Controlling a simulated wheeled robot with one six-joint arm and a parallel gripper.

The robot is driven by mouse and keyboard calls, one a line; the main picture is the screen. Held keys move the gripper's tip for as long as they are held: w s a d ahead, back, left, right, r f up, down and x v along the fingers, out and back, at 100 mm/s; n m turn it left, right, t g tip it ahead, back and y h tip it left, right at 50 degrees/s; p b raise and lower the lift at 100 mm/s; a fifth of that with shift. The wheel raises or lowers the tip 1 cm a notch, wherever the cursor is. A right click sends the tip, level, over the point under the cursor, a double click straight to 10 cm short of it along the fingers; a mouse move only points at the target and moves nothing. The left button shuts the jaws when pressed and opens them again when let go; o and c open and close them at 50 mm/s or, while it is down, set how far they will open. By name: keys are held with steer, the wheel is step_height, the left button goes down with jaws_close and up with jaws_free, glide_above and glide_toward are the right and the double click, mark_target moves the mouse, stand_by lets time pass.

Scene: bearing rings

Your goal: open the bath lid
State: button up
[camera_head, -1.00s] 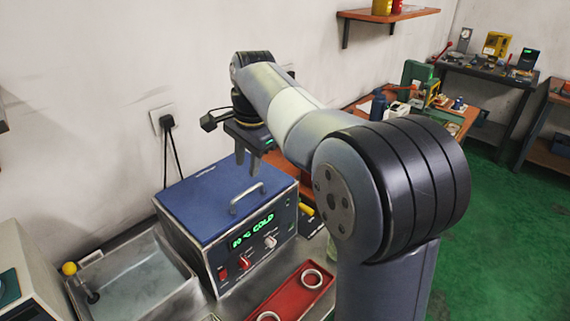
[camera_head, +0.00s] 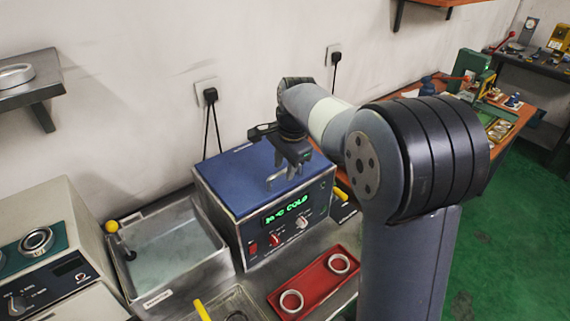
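The bath is a grey box (camera_head: 254,243) with a green display that ends in "COLD", a red switch and a knob on its front. Its blue lid (camera_head: 232,177) lies flat and closed on top. A metal bar handle (camera_head: 280,181) stands near the lid's front edge. My gripper (camera_head: 297,168) points down right at the handle, and its fingers overlap the handle's right part in the picture. Whether the fingers touch or enclose the bar, and how wide they stand, is too small to tell.
An open basin (camera_head: 165,255) with a yellow-knobbed lever stands left of the bath. A red tray (camera_head: 318,283) with two rings lies in front. A beige machine (camera_head: 45,238) is at far left. A wall shelf (camera_head: 28,90) holds a ring. A plug with cables hangs behind the bath.

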jaws_close()
stand_by(0.3)
stand_by(0.3)
